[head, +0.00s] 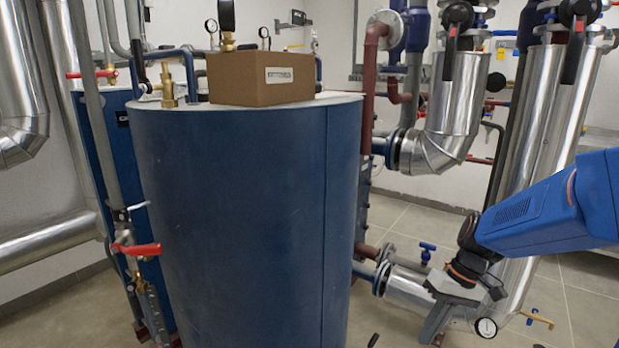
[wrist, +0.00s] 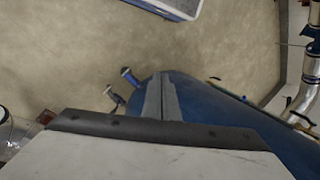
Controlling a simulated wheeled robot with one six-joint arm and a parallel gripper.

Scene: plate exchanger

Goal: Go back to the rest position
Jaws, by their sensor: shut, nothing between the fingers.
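My arm comes in from the right of the head view, and my gripper (head: 432,338) hangs at its end, low, in front of silver pipework and to the right of the large blue tank. In the wrist view the two grey fingers of my gripper (wrist: 161,88) lie side by side, shut and empty. Behind them is a blue surface, with the tan floor beyond. The gripper's lower end is small in the head view.
The blue tank (head: 235,215) fills the middle, with a cardboard box (head: 262,78) on top. A red-handled valve (head: 135,249) is at its left. Silver pipes (head: 548,130) stand at the right, and a gauge (head: 486,327) sits near the gripper. Tiled floor (head: 590,285) shows at the lower right.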

